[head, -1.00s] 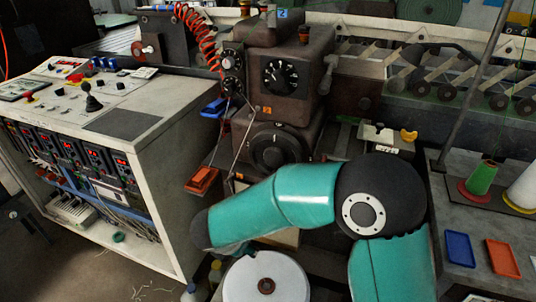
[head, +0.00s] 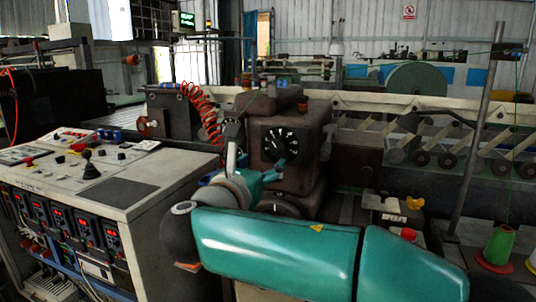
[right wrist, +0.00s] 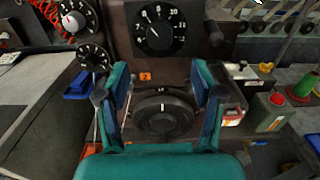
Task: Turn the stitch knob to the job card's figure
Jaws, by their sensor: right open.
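A dark machine head carries a numbered black dial (head: 281,144) with white marks; it also shows in the right wrist view (right wrist: 160,27). Below it is a large round black knob (right wrist: 162,110) with a white line pointing up, partly hidden by my arm in the head view (head: 281,207). Two smaller dials, an upper one (right wrist: 77,17) and a lower one (right wrist: 94,58), sit to the left. I cannot tell which is the stitch knob, nor make out a job card. My right gripper (head: 253,168) is open, its fingers (right wrist: 162,88) either side of the large knob in the wrist view, with no visible contact. My left gripper is out of view.
A control console (head: 142,193) with a joystick stands at left. A red coiled hose (head: 203,112) hangs left of the machine head. A crank handle (head: 327,143) sticks out at its right. A green thread cone (head: 498,246) stands at far right.

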